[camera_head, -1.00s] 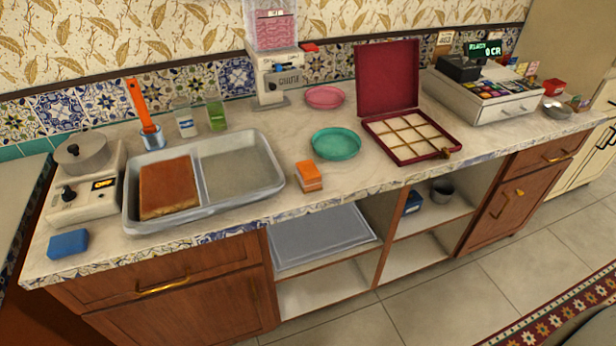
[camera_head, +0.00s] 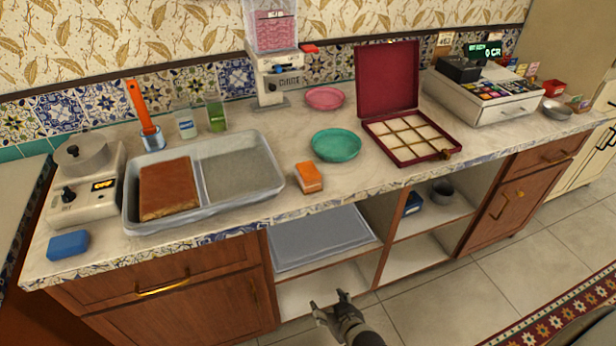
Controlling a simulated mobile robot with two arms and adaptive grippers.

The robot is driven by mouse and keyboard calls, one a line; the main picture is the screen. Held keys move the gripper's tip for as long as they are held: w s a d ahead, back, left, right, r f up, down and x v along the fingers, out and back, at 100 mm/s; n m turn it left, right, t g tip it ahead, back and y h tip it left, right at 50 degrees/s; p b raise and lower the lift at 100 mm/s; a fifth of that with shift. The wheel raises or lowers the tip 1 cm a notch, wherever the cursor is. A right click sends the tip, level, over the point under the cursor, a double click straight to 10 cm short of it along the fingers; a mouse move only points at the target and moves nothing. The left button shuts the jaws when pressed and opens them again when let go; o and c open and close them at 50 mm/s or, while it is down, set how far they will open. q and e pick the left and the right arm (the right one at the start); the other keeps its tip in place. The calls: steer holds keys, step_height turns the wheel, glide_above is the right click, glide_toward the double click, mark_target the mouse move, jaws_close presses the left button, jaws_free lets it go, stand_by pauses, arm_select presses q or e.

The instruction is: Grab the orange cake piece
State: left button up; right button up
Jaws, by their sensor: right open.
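The orange cake piece (camera_head: 308,178) is a small block with a pale band. It sits on the marble counter near the front edge, between the metal tray and the green plate. My right gripper (camera_head: 327,305) shows at the bottom of the view, in front of the cabinet's lower shelves. It is open and empty, well below the cake piece and apart from it. My left gripper is not in view.
A two-part metal tray (camera_head: 204,222) with a brown slab (camera_head: 168,188) stands left. A green plate (camera_head: 336,145) and an open red box (camera_head: 388,85) stand behind and right. A blue sponge (camera_head: 68,244) lies front left. Counter around the cake piece is clear.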

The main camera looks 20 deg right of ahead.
steer(key=w+d+r+t, duration=0.1)
steer(key=w+r+t, duration=0.5)
steer(key=r, duration=1)
steer(key=m+t, duration=0.1)
steer(key=t, duration=0.1)
glide_toward(303, 164)
steer(key=s, duration=0.4)
steer(key=shift+h, duration=0.3)
steer(key=w, duration=0.4)
steer(key=shift+w+d+r, duration=0.2)
steer(key=shift+w+d, duration=0.05)
steer(key=shift+d, duration=0.05)
steer(key=shift+w+a+f+p, duration=0.2)
steer(key=shift+w+p, duration=0.1)
steer(key=shift+w, duration=1.25)
steer(key=shift+w+a+f+p, duration=0.15)
steer(key=shift+w+p, duration=0.1)
steer(key=shift+w, duration=1.35)
steer(key=shift+d, duration=0.1)
steer(key=c, duration=1.1)
